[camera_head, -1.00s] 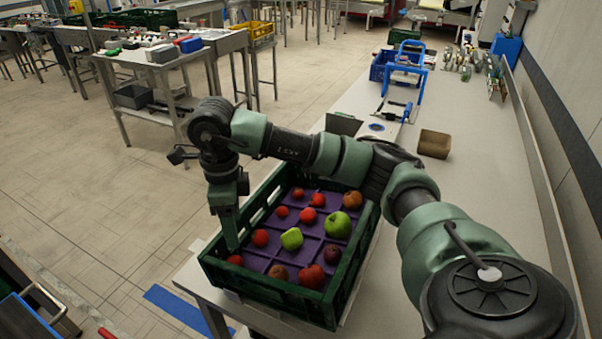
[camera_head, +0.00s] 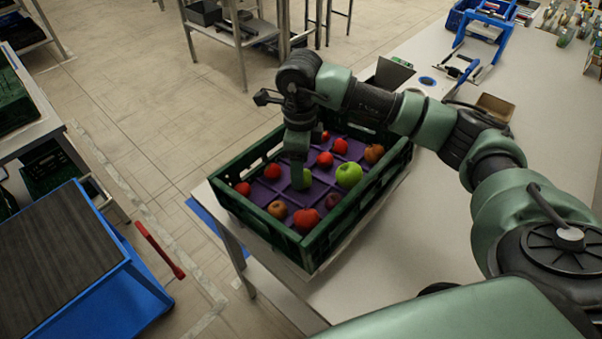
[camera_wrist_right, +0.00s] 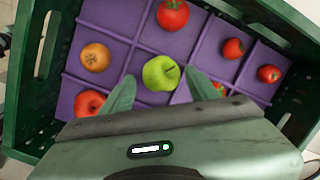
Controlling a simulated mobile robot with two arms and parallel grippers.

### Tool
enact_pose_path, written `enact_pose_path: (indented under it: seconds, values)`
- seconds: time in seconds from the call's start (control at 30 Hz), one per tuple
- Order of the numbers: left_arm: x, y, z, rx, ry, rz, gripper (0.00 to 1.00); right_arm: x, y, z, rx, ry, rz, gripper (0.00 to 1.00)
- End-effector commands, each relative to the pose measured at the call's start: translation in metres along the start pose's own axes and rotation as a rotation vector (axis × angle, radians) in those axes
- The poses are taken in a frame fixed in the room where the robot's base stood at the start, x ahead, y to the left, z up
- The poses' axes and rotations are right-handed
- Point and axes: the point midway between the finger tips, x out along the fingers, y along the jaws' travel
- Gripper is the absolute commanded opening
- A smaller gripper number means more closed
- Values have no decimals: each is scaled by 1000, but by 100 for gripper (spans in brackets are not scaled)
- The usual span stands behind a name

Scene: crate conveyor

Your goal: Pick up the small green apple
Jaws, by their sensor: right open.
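The small green apple (camera_head: 305,179) lies in the crate, partly hidden behind my right gripper (camera_head: 299,183) in the head view. My right gripper points down into the crate. In the right wrist view the green apple (camera_wrist_right: 161,73) sits between and just beyond the two open green fingertips (camera_wrist_right: 158,87), and they look apart from it. I cannot tell the exact height of the tips. My left gripper is not in view.
A larger green apple (camera_head: 349,175) lies close on the right. Several red and brownish fruits lie around on the purple divided insert (camera_head: 270,189). The dark green crate walls (camera_head: 338,230) rise around them. The crate stands on a pale table (camera_head: 400,250).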

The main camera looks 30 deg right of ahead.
Motion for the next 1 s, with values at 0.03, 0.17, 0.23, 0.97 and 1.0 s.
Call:
enact_pose_path:
  seconds: [0.03,0.17,0.23,0.97,1.0]
  values:
    - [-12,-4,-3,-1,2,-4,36,4,1,0,2,5,5,60]
    - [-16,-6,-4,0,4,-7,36,23,0,0,3,5,3,60]
    - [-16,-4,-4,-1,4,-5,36,28,0,0,2,2,1,60]
    - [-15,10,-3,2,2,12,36,29,-1,1,2,0,-1,8]
    - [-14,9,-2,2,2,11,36,28,-1,1,2,0,-2,8]
